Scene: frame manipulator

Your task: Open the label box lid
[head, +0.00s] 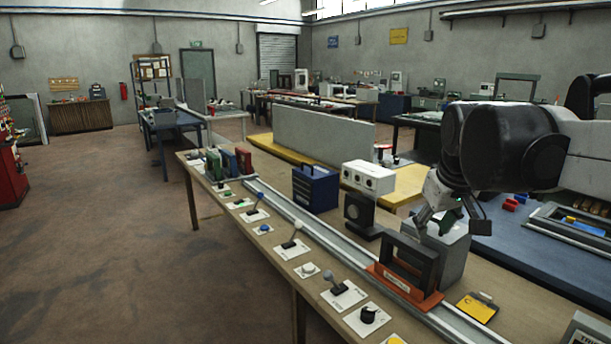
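A grey box (455,252) stands on the long wooden workbench at the right, behind an orange-based black frame. It may be the label box, but I cannot read any label on it. My gripper (450,218) points down just over the top of this box, with its fingers spread apart. My gripper hides part of the box's top, so I cannot tell whether it touches the lid or how the lid sits. A dark blue box with a handle (316,188) stands farther along the bench.
The orange-based black frame (405,285) sits on the metal rail, close in front of the grey box. A black-fronted device (360,212) and a white box with round sockets (368,177) stand to the left. Several levers and knobs line the bench's near edge. A yellow clipboard (477,307) lies at right.

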